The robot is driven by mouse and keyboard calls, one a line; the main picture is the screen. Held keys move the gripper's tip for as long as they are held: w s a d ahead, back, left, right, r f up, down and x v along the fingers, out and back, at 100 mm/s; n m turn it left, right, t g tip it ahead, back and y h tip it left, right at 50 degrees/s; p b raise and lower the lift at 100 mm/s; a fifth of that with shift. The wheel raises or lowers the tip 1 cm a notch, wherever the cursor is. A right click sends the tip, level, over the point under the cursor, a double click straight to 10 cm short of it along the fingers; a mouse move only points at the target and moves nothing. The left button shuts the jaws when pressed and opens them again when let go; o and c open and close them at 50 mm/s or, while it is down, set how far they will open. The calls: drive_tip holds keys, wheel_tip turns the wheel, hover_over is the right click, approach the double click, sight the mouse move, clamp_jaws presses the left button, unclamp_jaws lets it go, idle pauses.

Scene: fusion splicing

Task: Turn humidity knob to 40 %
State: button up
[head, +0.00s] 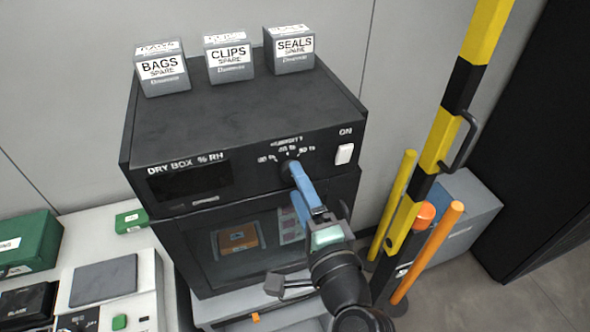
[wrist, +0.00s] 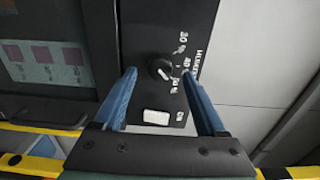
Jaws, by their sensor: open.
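The humidity knob (wrist: 158,68) is a small round black knob with a white mark on the dry box's black front panel. Labels of about 30, 40 and 50 % curve around its right side in the wrist view. The white mark slants to the lower right, seemingly towards the 50 % label; it is small and blurred. My gripper (head: 299,172) has blue fingers and is open, pointing at the panel. In the wrist view the knob shows between the two fingertips (wrist: 158,74); contact cannot be told.
The dry box (head: 240,118) carries three spare-parts boxes on top. A white ON switch (head: 344,154) sits beside the knob. Below is a windowed door (head: 205,240). A yellow-black post (head: 440,140) with a handle stands close on the right.

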drive_tip(key=shift+x, duration=1.1)
clamp_jaws()
